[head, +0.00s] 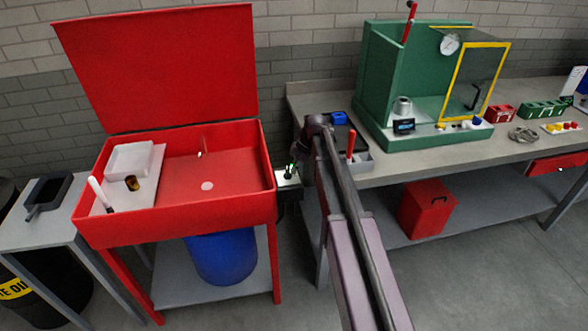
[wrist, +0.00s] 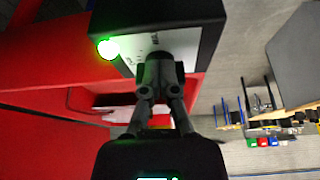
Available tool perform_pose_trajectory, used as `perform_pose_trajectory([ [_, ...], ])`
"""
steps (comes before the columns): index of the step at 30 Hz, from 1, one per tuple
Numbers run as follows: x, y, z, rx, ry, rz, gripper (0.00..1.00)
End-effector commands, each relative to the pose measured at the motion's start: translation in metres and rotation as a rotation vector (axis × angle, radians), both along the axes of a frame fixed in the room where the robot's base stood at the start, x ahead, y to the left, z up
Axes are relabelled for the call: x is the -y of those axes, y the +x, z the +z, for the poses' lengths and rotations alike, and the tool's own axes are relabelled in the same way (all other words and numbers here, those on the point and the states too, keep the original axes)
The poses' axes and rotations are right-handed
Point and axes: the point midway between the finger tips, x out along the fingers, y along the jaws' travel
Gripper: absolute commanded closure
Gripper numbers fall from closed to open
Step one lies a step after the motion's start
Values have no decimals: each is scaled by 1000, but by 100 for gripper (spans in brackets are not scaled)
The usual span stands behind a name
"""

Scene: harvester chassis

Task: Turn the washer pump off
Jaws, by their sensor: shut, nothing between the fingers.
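The red parts washer (head: 215,185) stands at left with its lid up. A small switch box (head: 289,182) is at its right side, partly hidden by my gripper. In the wrist view the box (wrist: 198,40) is dark with a pale front face, and a round green lamp (wrist: 108,48) glows on it. My gripper (wrist: 160,66) is shut and empty, its fingertips in front of the pale face beside the lamp. The fingertips hide part of that face, including any switch behind them. I cannot tell whether they touch it. In the head view my gripper (head: 291,168) is small and dark.
A white tray (head: 132,162), a small jar and a brush lie in the washer basin. A blue drum (head: 222,258) stands beneath. A workbench (head: 300,100) with a green cabinet (head: 380,75) is at right. My arm crosses the gap between washer and bench.

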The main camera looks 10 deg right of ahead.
Motion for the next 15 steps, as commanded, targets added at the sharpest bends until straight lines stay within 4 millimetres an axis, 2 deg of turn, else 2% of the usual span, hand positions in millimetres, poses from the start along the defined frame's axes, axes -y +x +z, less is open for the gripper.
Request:
perform_pose_trajectory([
  [8, 1, 0, 3, 0, -1, 0, 100],
  [15, 5, 0, 15, 0, -1, 0, 100],
])
